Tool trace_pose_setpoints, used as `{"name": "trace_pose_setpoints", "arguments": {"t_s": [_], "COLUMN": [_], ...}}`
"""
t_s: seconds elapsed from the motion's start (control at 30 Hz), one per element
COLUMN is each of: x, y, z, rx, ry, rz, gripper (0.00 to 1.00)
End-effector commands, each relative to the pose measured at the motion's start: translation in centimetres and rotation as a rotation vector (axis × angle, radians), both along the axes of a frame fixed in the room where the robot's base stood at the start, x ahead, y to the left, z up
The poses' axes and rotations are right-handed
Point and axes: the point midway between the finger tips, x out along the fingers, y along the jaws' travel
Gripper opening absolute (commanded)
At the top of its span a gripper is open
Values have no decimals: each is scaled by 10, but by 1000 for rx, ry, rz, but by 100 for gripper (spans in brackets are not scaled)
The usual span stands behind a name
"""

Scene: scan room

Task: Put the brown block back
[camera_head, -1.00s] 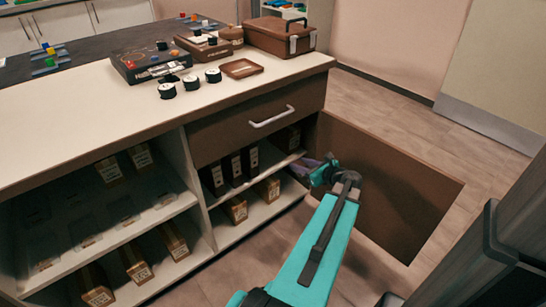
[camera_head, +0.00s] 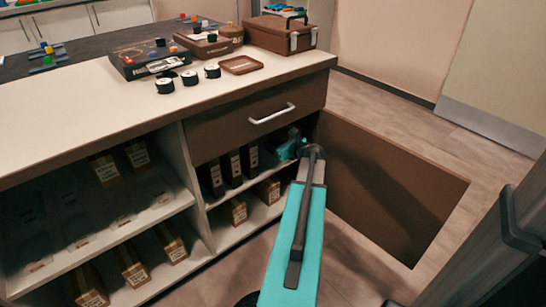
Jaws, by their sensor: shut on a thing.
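My gripper (camera_head: 287,150) is at the right end of the upper shelf space under the drawer, in the right-hand bay of the counter. It is shut. Its fingertips and what they hold are mostly hidden by the wrist and the dark bay, so I cannot make out the brown block's shape. Several dark upright blocks with pale labels (camera_head: 233,168) stand in a row on the upper shelf (camera_head: 228,197), left of my gripper. Brown boxes with white labels (camera_head: 237,210) stand on the lower shelf (camera_head: 255,219).
The drawer (camera_head: 260,118) above is shut. A brown panel door (camera_head: 385,190) stands open to the right of my arm. The left bay holds more labelled boxes (camera_head: 132,267). A tray (camera_head: 243,65), black cylinders (camera_head: 190,78) and cases (camera_head: 280,33) stand on the counter.

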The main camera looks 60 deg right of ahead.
Motion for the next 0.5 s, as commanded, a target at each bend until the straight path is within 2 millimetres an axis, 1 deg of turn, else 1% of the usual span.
{"name": "trace_pose_setpoints", "arguments": {"t_s": [0.03,0.1,0.2,0.5], "x": [10,7,6,5], "y": [-4,-2,-2,-2], "z": [-2,-14,-19,-20], "rx": [-2,1,1,-1], "ry": [0,1,-1,-1], "rz": [2,0,0,-1], "gripper": [4,4,4,4]}}
